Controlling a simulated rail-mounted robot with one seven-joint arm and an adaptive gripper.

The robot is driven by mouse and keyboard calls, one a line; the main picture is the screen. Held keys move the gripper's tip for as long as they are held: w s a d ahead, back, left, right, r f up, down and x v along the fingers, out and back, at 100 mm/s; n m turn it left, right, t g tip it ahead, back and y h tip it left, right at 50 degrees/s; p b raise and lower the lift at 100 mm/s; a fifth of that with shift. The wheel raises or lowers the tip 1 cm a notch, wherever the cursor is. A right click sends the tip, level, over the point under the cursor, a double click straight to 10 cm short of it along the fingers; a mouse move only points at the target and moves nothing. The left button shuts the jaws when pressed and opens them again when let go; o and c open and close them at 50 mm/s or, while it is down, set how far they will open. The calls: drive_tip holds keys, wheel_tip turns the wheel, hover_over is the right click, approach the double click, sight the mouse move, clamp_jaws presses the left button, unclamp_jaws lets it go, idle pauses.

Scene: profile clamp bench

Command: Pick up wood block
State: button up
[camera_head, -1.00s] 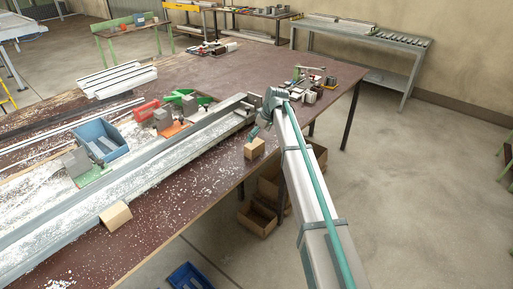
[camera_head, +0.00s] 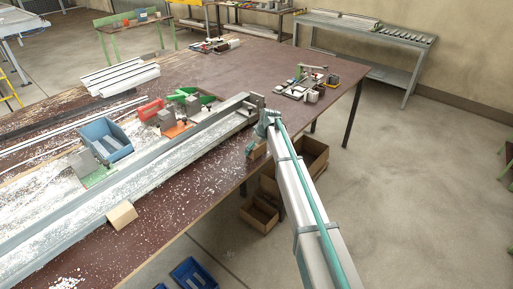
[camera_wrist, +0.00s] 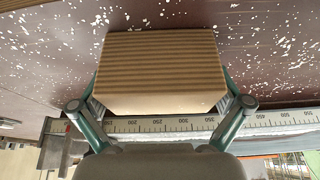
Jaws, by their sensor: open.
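A wood block with striped grain (camera_wrist: 160,68) fills the middle of the wrist view, between the two fingers of my gripper (camera_wrist: 161,92). The fingers lie along its left and right sides; whether they touch it is hard to tell. My gripper is open.
A long metal rail with a scale (camera_wrist: 180,124) runs close to the block. The brown bench (camera_head: 200,190) is strewn with white chips. A blue bin (camera_head: 105,140) and clamps (camera_head: 172,118) stand beyond the rail. Cardboard boxes (camera_head: 260,213) stand below the bench edge.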

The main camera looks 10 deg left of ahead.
drive_tip(key=c, duration=0.9)
drive_tip(key=shift+c, duration=0.2)
drive_tip(key=shift+r, duration=0.1)
